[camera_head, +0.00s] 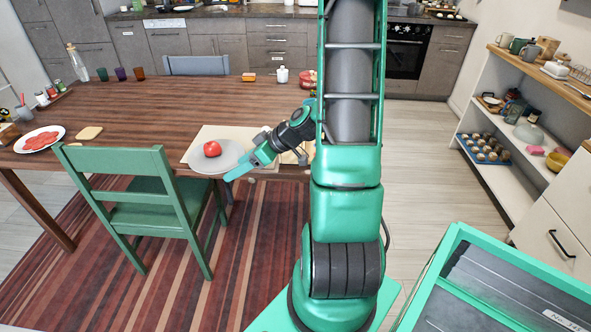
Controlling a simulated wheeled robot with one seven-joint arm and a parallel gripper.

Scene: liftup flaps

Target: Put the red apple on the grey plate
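The red apple (212,148) rests on the grey plate (203,165), near the middle of it. The plate lies at the near edge of the wooden table, partly on a pale board or mat. My gripper (234,168) is just right of the plate, at its right rim, and points down to the left. Its green fingers look spread, with nothing seen between them, and they are apart from the apple. Whether a finger touches the plate cannot be told.
A green chair (138,190) stands at the table (150,100), left of the plate. A white plate with red slices (40,140) and a bread slice (89,133) lie farther left. Shelves (510,165) stand at the right. The table's middle is mostly clear.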

